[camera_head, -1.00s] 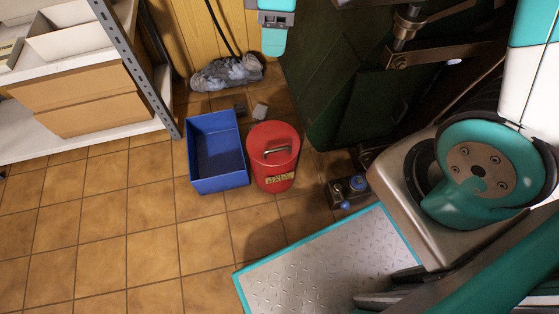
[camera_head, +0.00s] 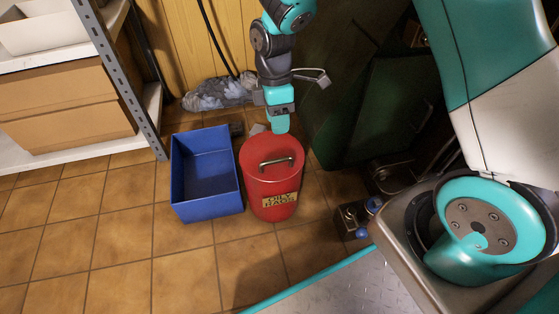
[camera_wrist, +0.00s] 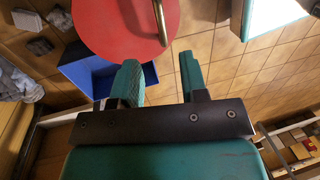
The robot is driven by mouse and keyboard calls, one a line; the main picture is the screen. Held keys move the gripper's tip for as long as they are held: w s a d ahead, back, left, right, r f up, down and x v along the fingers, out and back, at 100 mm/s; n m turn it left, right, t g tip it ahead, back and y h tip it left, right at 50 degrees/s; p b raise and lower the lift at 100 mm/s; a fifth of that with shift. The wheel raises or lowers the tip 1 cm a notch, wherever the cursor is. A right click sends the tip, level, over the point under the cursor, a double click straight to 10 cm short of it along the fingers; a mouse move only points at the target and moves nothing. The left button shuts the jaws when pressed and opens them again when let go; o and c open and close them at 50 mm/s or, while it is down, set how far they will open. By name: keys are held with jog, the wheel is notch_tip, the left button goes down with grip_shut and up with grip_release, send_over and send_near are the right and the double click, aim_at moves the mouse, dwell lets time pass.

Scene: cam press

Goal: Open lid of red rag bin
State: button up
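The red rag bin (camera_head: 272,200) stands on the tiled floor with a label on its front. Its round red lid (camera_head: 256,153) is on, with a metal bar handle (camera_head: 277,161) on top. In the wrist view the lid (camera_wrist: 105,25) fills the top, with part of the handle (camera_wrist: 161,20) at its edge. My gripper (camera_head: 281,125) points down by the lid's far edge, behind the handle in the head view. In the wrist view my gripper (camera_wrist: 160,68) has its two teal fingers apart with nothing between them. The handle lies beyond the fingertips.
An open blue box (camera_head: 206,180) stands close to the left of the bin. A grey bundle (camera_head: 215,94) lies by the wall. A dark green machine (camera_head: 345,110) and a small block with blue knobs (camera_head: 358,216) are to the right. Tiled floor (camera_head: 120,240) at front left is clear.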

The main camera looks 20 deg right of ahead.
aim_at(280, 159)
jog(key=f+b, duration=0.1)
jog(key=f, duration=0.2)
jog(key=s+f+b, duration=0.1)
jog(key=f+b, duration=0.1)
jog(key=f, duration=0.1)
jog(key=s+f+b, duration=0.1)
jog(key=f+b, duration=0.1)
jog(key=f, duration=0.2)
jog(key=shift+a, duration=0.2)
jog(key=shift+c, duration=0.2)
grip_shut()
